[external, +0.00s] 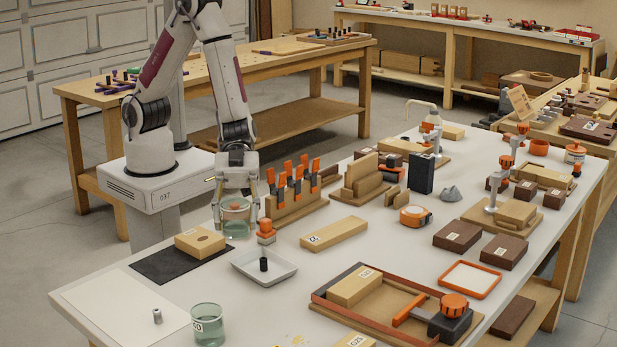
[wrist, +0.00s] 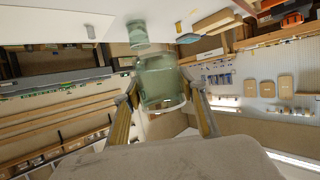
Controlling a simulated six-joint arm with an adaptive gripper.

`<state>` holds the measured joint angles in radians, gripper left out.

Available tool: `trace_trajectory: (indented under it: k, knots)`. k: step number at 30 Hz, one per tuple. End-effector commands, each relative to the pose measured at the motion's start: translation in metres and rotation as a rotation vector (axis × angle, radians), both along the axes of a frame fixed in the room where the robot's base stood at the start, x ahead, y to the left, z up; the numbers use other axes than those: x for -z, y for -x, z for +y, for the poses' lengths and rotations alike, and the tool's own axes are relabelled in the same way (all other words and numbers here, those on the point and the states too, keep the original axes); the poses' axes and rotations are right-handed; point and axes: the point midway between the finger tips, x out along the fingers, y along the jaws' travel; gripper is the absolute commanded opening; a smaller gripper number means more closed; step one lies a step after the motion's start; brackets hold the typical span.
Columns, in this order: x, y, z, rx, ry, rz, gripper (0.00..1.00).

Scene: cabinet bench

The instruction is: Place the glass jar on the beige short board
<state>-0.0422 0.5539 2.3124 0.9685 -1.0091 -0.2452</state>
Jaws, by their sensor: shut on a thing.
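My gripper (external: 236,207) is shut around a greenish glass jar (external: 237,227), one finger on each side. In the wrist view the same jar (wrist: 163,82) sits between my two fingers. It is near the bench's left edge, behind the black mat; its height above the bench is hard to judge. A second glass jar (external: 207,326), with a white label, stands at the front left of the bench. A short beige board (external: 334,233) with a small label lies flat and bare near the middle of the bench, to the right of my gripper.
A white tray (external: 250,262) with a black peg and an orange-topped piece (external: 266,232) stand between jar and board. A rack of orange-handled tools (external: 294,200) rises just behind.

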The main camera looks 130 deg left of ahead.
Motion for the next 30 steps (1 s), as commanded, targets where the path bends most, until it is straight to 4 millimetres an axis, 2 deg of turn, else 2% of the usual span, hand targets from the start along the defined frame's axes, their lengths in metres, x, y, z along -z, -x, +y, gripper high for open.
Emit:
trace_trajectory:
  k: [3,12,21,30]
  knots:
    - [-0.005,-0.018,0.016,-0.088,0.000,-0.003,0.16]
    - [-0.012,-0.052,0.059,-0.303,0.001,-0.002,0.16]
    - [-0.018,-0.075,0.104,-0.501,0.000,-0.001,0.16]
    - [-0.021,-0.087,0.149,-0.686,0.000,-0.001,0.16]
